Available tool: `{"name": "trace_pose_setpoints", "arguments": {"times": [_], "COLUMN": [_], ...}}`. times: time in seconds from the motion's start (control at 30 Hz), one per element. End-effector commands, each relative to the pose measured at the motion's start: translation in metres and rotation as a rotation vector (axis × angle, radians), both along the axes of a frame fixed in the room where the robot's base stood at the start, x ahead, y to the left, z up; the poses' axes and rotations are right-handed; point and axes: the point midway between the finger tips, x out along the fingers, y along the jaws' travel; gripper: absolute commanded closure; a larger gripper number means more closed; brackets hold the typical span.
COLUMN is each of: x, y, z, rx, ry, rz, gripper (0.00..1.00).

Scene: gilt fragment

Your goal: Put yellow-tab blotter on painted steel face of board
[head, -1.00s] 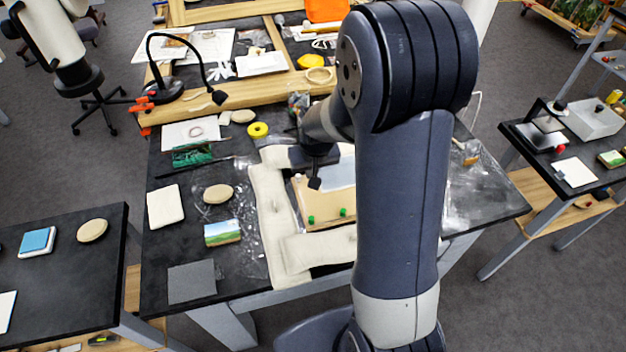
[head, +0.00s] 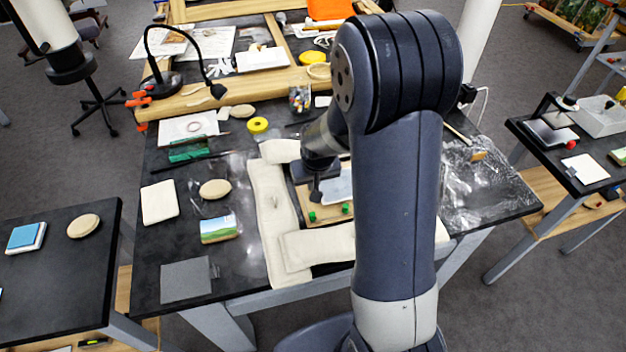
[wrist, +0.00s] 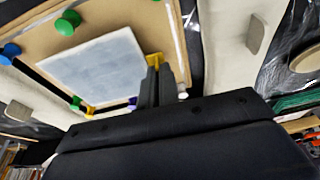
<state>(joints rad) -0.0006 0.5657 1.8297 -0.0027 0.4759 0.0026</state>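The blotter (wrist: 92,66) is a pale blue-grey sheet with a yellow tab (wrist: 154,59) at one corner. My gripper (wrist: 157,74) has its two dark fingers close together on that tab. In the head view my gripper (head: 316,194) points down over the board, and the blotter (head: 338,188) shows partly behind my arm. The board (head: 329,215) is tan, with green knobs and a dark strip beside the blotter; the board also shows in the wrist view (wrist: 112,22). The blotter lies over the board's middle. I cannot tell whether it touches the face, which it largely covers.
Cream padded bolsters (head: 271,215) surround the board on the black table. A painted landscape block (head: 219,229), an oval pad (head: 215,189), a white pad (head: 159,202) and a grey sheet (head: 187,280) lie to the left. Crumpled clear film (head: 487,185) covers the right.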

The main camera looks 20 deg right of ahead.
Motion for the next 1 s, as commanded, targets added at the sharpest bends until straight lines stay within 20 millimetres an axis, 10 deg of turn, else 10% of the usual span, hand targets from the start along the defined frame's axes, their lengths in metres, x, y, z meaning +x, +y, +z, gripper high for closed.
{"name": "trace_pose_setpoints", "arguments": {"times": [1.0], "x": [0.0002], "y": [0.0000], "z": [-0.0115], "rx": [0.000], "ry": [-0.001], "rz": [0.000], "gripper": [1.00]}}
